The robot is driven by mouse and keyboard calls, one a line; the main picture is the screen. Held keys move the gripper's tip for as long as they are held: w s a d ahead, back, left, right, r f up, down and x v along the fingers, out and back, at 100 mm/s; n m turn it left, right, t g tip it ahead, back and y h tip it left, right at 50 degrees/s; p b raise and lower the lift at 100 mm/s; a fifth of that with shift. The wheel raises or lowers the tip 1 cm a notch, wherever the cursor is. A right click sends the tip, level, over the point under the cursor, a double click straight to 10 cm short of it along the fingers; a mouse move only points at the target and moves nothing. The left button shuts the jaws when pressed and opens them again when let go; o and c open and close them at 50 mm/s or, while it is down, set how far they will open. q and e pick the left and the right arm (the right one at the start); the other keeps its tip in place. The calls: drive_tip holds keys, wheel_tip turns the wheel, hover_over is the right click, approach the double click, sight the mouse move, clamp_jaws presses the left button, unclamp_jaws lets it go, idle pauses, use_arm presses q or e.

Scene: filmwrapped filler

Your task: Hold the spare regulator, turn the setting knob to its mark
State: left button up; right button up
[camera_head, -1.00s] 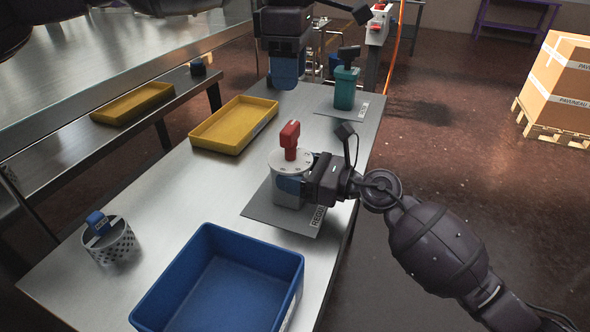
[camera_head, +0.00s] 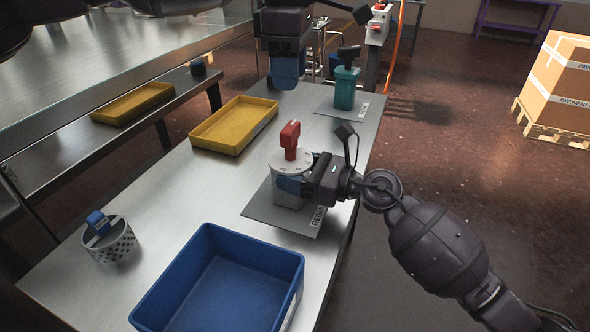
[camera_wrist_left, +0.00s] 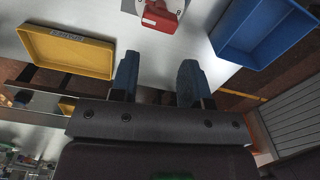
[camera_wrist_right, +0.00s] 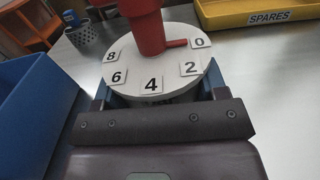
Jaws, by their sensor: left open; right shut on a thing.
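The regulator (camera_head: 288,190) is a pale grey canister standing upright on a grey mat (camera_head: 262,213), with a white numbered dial on top. Its red setting knob (camera_head: 290,138) rises from the dial. In the right wrist view the knob (camera_wrist_right: 148,28) has a small red pointer directed towards the 0 plate on the dial (camera_wrist_right: 130,60). My right gripper (camera_head: 288,185) is shut on the regulator's body from the right. My left gripper (camera_head: 287,85) is open and empty, fingers down, behind the regulator and apart from the knob. Its fingers also show in the left wrist view (camera_wrist_left: 159,75).
A blue bin (camera_head: 277,262) stands in front and a yellow SPARES tray (camera_head: 206,137) behind left. A perforated cup (camera_head: 112,246) holds a blue-topped item. A teal canister (camera_head: 345,92) with a dark top stands on a second mat at the back. The table between cup and mat is clear.

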sight(290, 126)
use_arm(q)
drive_tip(key=shift+o, duration=0.6)
drive_tip(key=shift+f, duration=0.2)
drive_tip(key=shift+s+d+f, duration=0.1)
drive_tip(key=shift+d, duration=0.2)
drive_tip(key=f+n, duration=0.3)
drive_tip(key=n, duration=0.2)
drive_tip(key=f+n, duration=0.3)
drive_tip(key=n, duration=0.2)
drive_tip(key=f+n, duration=0.4)
drive_tip(key=n, duration=0.2)
drive_tip(key=shift+a, duration=0.3)
